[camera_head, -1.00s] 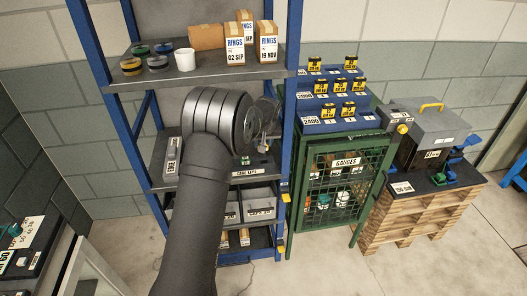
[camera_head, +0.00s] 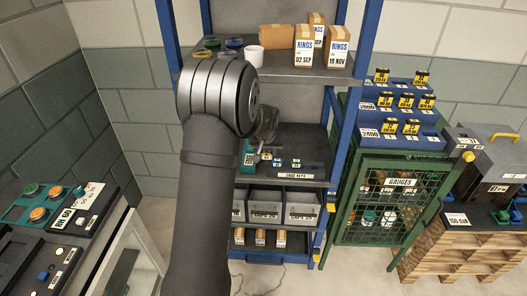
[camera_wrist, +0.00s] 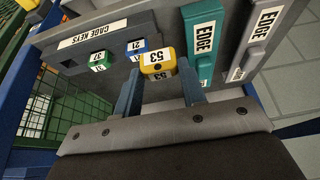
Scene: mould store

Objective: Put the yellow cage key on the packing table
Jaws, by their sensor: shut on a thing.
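The yellow cage key (camera_wrist: 157,63), marked 53, is between the two fingers of my gripper (camera_wrist: 158,76) in the wrist view. My gripper is shut on it, just in front of the cage keys rack (camera_wrist: 92,33). I cannot tell whether the key is clear of the rack. A green key (camera_wrist: 99,61) marked 37 and a blue key (camera_wrist: 137,47) marked 21 sit in the rack beside it. In the head view my arm hides most of the gripper at the middle shelf. No surface in view is labelled as the packing table.
Teal and grey EDGE blocks (camera_wrist: 203,45) stand close beside the key. The upper shelf (camera_head: 285,73) holds ring boxes and pots. A green gauge cage (camera_head: 388,205) and a pallet (camera_head: 450,248) stand at right. A worktop with colored knobs (camera_head: 40,214) is at lower left.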

